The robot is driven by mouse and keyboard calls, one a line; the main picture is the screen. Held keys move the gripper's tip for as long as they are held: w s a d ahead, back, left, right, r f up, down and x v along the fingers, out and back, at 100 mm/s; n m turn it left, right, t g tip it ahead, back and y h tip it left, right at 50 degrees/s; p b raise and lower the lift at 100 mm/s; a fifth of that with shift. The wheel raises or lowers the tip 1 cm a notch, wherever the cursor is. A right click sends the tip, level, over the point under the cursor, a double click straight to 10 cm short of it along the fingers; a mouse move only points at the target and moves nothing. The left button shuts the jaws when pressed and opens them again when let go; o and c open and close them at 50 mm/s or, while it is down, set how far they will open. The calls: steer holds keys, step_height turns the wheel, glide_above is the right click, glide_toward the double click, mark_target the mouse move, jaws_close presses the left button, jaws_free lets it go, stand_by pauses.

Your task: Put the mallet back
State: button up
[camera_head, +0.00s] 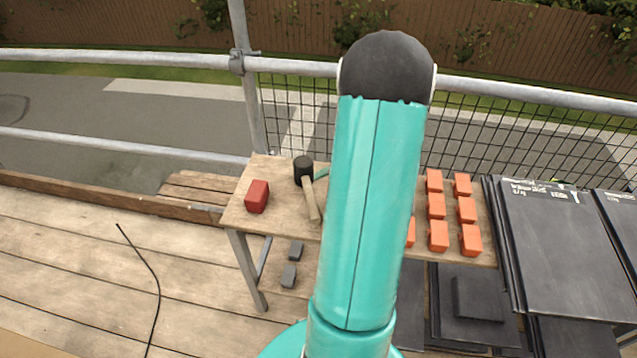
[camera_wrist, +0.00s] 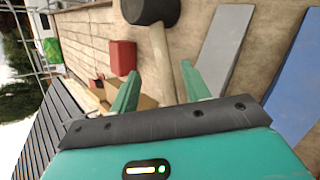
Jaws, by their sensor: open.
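The mallet (camera_head: 311,199) lies on the wooden bench (camera_head: 238,217), with its black head toward the far side and its pale handle toward the near edge. In the wrist view the mallet (camera_wrist: 158,50) has its head at the top and its handle running down between my fingers. My gripper (camera_wrist: 160,70) is open, with a finger on either side of the handle in the picture; I cannot tell whether they touch it. In the head view my arm hides most of the gripper and the bench's middle.
A red block (camera_head: 257,196) sits left of the mallet. Several orange blocks (camera_head: 437,205) stand at the bench's right, partly behind my arm. Dark slates (camera_head: 555,240) are stacked further right. A guard rail (camera_head: 120,59) runs behind. A black cable (camera_head: 150,268) lies on the planks.

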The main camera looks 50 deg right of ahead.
steer(key=shift+v, duration=0.8)
steer(key=shift+w+a+r, duration=0.2)
steer(key=shift+w+a, duration=0.05)
steer(key=shift+a, duration=0.05)
steer(key=w+a+r+n+g+y, duration=0.1)
steer(key=w+a+r+n, duration=0.1)
steer(key=a+r+n, duration=0.45)
steer(key=w+a+r+n+g, duration=0.1)
steer(key=w+a+r+n, duration=0.15)
steer(key=a+n, duration=0.55)
steer(key=w+a+r+n+g+y, duration=0.1)
steer(key=a+r+n, duration=0.45)
steer(key=a, duration=0.25)
steer(key=s+a+r+n+h, duration=0.1)
steer(key=s+a+r+n, duration=0.3)
steer(key=a+n, duration=0.4)
steer(key=s+a+r+n+h, duration=0.2)
steer(key=s+a+r+n, duration=0.2)
steer(key=a+n, duration=0.5)
steer(key=s+n, duration=0.1)
steer(key=n, duration=0.7)
steer(key=shift+s+a+r+n+h, duration=0.2)
steer(key=shift+s+n+h, duration=0.1)
steer(key=shift+s, duration=0.1)
steer(key=shift+c, duration=0.2)
